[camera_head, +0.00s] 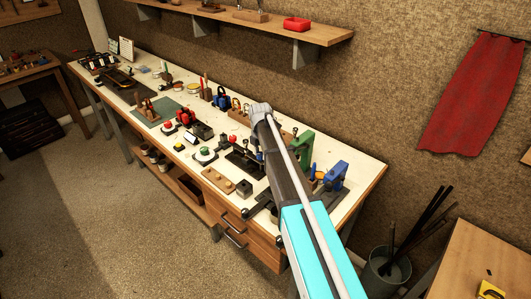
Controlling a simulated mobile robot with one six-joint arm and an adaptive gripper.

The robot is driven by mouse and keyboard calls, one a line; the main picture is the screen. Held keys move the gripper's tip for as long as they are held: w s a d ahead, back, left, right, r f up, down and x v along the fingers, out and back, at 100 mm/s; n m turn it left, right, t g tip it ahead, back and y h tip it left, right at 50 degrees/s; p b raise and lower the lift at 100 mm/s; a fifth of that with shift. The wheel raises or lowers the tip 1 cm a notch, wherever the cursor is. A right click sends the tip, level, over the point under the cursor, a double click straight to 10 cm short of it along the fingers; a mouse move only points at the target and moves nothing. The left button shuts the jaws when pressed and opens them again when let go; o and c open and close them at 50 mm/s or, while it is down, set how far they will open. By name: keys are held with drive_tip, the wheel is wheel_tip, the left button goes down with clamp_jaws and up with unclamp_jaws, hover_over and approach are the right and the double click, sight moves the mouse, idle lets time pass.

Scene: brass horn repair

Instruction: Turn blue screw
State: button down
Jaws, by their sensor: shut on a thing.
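I cannot make out a separate blue screw. A blue tool (334,175) stands at the right end of the workbench, beside my arm. A smaller blue item (221,99) stands near the back edge, left of the arm's far end. My arm reaches from the bottom right over the right part of the bench and covers what lies behind it. My gripper does not show; the arm hides it or it blends with the dark bench tools. I cannot tell what it touches.
The workbench (362,162) holds many small tools. A green press (303,147) stands just right of my arm. Red, yellow and green knobs sit on small bases left of it. A shelf (245,21) hangs above. A bin with rods (388,272) stands at right. Floor at left is clear.

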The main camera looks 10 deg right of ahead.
drive_tip(key=m, duration=0.5)
drive_tip(key=shift+a, duration=0.3)
drive_tip(key=m, duration=0.5)
drive_tip(key=shift+w+r+m, duration=0.1)
drive_tip(key=shift+w+m, duration=0.1)
drive_tip(key=shift+m, duration=0.2)
drive_tip(key=m, duration=0.5)
drive_tip(key=shift+d, duration=0.1)
drive_tip(key=m, duration=0.5)
drive_tip(key=shift+w+m, duration=0.1)
drive_tip(key=shift+m, duration=0.3)
drive_tip(key=m, duration=0.5)
drive_tip(key=shift+d+m, duration=0.15)
drive_tip(key=shift+m, duration=0.15)
drive_tip(key=m, duration=1.3)
drive_tip(key=shift+d+m, duration=0.1)
drive_tip(key=shift+m, duration=0.3)
